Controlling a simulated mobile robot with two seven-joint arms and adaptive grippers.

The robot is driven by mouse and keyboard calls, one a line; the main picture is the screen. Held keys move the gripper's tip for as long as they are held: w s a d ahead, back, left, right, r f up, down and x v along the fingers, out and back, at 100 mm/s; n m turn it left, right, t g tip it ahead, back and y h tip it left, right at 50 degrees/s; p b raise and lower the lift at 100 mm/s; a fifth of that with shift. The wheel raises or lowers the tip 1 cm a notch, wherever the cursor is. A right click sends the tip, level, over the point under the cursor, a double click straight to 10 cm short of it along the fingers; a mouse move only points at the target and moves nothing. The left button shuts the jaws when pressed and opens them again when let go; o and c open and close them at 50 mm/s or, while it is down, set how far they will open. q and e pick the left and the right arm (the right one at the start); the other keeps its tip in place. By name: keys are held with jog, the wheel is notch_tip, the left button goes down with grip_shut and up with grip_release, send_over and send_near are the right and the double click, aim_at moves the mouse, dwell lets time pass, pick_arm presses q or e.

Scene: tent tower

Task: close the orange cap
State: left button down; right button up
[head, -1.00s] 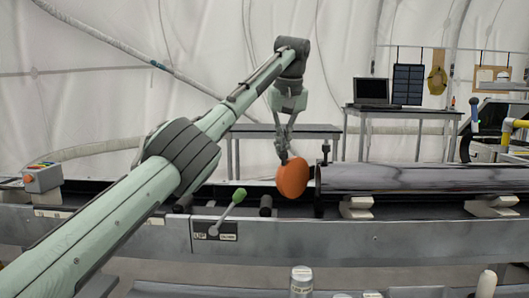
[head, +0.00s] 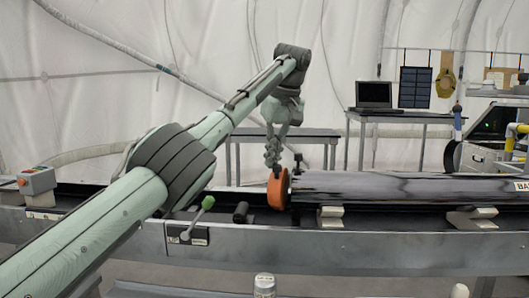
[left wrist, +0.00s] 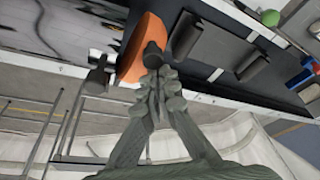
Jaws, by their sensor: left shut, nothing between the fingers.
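The orange cap (head: 278,190) stands upright at the left end of the long shiny metal tube (head: 400,187). It is seen almost edge-on, close against the tube's end; I cannot tell whether it sits flush. In the left wrist view the cap (left wrist: 145,35) shows as an orange half disc beside the tube (left wrist: 60,22), with a dark round knob (left wrist: 153,55) in front. My left gripper (head: 274,166) points down at the cap's top left side. Its fingers (left wrist: 158,82) are shut and empty, at or touching the knob. My right gripper is out of view.
The tube lies on supports along a grey rail bench (head: 330,240). A green-tipped lever (head: 207,203) and a dark roller (head: 241,212) are left of the cap. A box with buttons (head: 38,180) sits far left. Tables and a laptop (head: 374,95) stand behind.

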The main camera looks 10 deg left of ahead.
pick_arm(q)
jog(key=shift+s+d, duration=0.2)
jog(key=shift+d, duration=0.75)
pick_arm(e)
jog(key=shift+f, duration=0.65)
pick_arm(q)
jog(key=shift+d, duration=0.15)
jog(key=shift+p, duration=0.4)
